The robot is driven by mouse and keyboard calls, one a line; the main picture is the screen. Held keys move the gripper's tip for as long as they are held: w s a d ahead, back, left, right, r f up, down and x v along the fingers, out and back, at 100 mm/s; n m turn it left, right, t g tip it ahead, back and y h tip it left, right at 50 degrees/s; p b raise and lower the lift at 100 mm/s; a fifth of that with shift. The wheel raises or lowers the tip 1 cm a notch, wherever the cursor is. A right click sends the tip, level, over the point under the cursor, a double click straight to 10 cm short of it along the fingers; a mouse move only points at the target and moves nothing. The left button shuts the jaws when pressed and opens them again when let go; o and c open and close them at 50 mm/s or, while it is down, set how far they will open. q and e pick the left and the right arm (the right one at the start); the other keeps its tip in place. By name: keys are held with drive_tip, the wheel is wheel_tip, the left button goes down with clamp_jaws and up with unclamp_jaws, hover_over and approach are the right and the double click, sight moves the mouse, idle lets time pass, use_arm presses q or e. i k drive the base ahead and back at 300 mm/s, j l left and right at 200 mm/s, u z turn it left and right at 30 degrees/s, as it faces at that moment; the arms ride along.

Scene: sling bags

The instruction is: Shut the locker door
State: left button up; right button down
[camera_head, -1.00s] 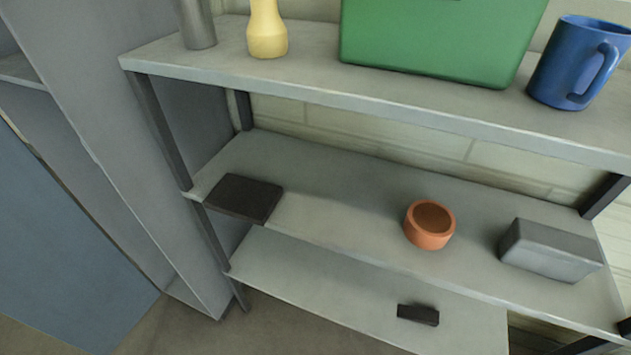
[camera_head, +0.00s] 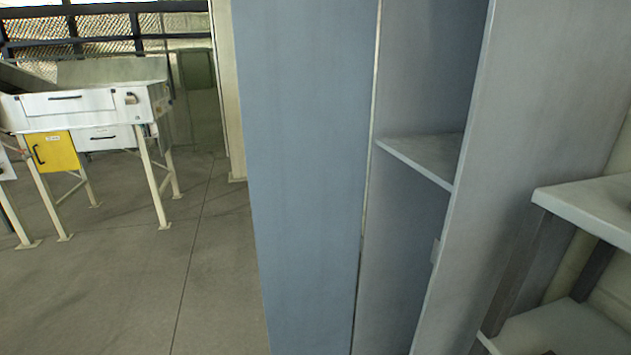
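The locker (camera_head: 465,200) stands right of the middle, a tall grey cabinet with an inner shelf (camera_head: 425,153). Its blue-grey door (camera_head: 305,180) stands open to the left of the opening. The inside of the locker shows between the door and the right side wall. The bottom of the door and of the locker is cut off by the frame. Neither of my grippers is in view.
A metal shelf rack (camera_head: 590,205) stands close to the locker on the right. A white workbench with drawers (camera_head: 90,105) and a yellow cabinet (camera_head: 57,152) stands at the far left. The floor (camera_head: 140,270) left of the door is clear.

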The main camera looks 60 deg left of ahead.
sight(305, 68)
drive_tip(key=k+j+z, duration=0.1)
drive_tip(key=j, duration=0.35)
drive_tip(key=k+j, duration=0.1)
drive_tip(key=j, duration=0.3)
drive_tip(key=k+j+z, duration=0.15)
drive_tip(key=j, duration=0.3)
drive_tip(key=j+z, duration=0.1)
drive_tip(key=j, duration=0.3)
drive_tip(key=k+j+z, duration=0.1)
drive_tip(key=j, duration=0.3)
drive_tip(key=k+j, duration=0.25)
drive_tip(key=j, duration=0.15)
drive_tip(key=k+j+z, duration=0.15)
drive_tip(key=j, duration=0.2)
drive_tip(key=i+j+z, duration=0.2)
drive_tip(key=j, duration=0.7)
drive_tip(key=j+z, duration=0.2)
drive_tip(key=j, duration=0.75)
